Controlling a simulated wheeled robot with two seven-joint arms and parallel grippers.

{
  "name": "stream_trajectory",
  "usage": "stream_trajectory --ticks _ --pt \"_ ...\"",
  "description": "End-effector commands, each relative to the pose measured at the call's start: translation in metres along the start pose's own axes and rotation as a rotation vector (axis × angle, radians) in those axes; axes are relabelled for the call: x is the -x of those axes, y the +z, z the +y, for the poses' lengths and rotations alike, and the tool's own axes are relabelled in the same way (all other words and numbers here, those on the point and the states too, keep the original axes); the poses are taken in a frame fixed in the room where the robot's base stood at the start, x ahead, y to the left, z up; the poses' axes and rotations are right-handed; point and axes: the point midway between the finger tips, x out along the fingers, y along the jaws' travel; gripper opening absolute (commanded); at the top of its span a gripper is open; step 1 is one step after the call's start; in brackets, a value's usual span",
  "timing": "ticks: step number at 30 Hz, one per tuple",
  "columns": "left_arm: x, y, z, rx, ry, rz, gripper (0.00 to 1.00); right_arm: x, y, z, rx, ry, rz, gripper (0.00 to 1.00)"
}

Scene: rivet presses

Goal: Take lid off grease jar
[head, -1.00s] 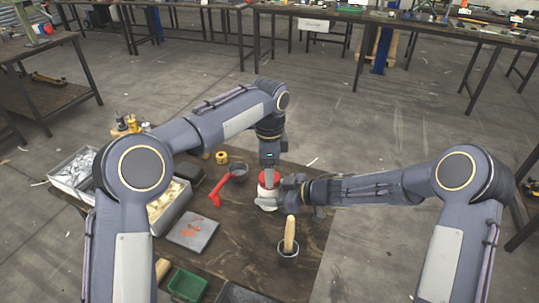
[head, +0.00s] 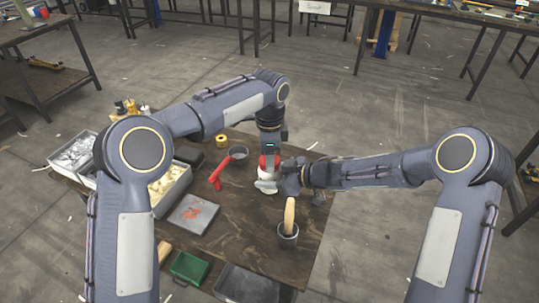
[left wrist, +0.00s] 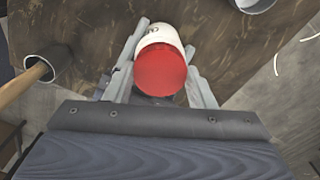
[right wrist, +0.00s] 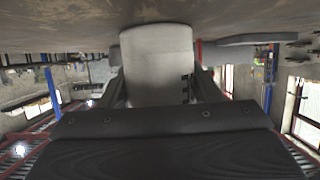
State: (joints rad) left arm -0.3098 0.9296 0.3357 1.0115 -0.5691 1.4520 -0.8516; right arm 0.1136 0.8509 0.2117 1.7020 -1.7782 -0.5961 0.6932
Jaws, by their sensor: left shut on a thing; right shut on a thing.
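The grease jar is a white pot with a red lid on it, standing on the brown workbench. In the head view the red lid (head: 269,163) is just under my left gripper (head: 270,160), which comes down from above and is shut on the lid. The left wrist view shows the lid (left wrist: 160,72) between the fingers, with the white jar body (left wrist: 158,36) beyond it. My right gripper (head: 280,184) reaches in from the right and is shut on the jar body (head: 266,186). The right wrist view shows the pale jar body (right wrist: 158,65) between its fingers; the lid is hidden there.
A dark pot with a wooden-handled tool (head: 289,216) stands close in front of the jar. The bench's right side is mostly clear.

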Motion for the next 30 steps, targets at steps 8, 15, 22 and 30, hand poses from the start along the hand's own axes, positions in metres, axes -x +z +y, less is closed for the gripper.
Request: stream_trajectory --ticks 8,15,22,30 --pt "0.0004 0.0000 -0.0003 0.256 -0.001 0.000 0.22 -0.0001 -0.0001 -0.0001 0.001 0.000 0.000 0.00" --pt "0.0005 0.0001 -0.0003 0.253 -0.001 0.000 0.54 0.0000 -0.0002 -0.0001 0.001 0.000 0.000 0.00" --pt "0.0005 0.0001 -0.0002 0.251 -0.001 0.000 0.72 0.0000 -0.0001 -0.0001 0.000 0.000 0.000 0.00" --pt "0.0088 -0.0004 -0.0004 0.250 -0.003 0.001 0.72 0.0000 -0.0002 -0.0001 0.000 0.000 0.000 0.00"
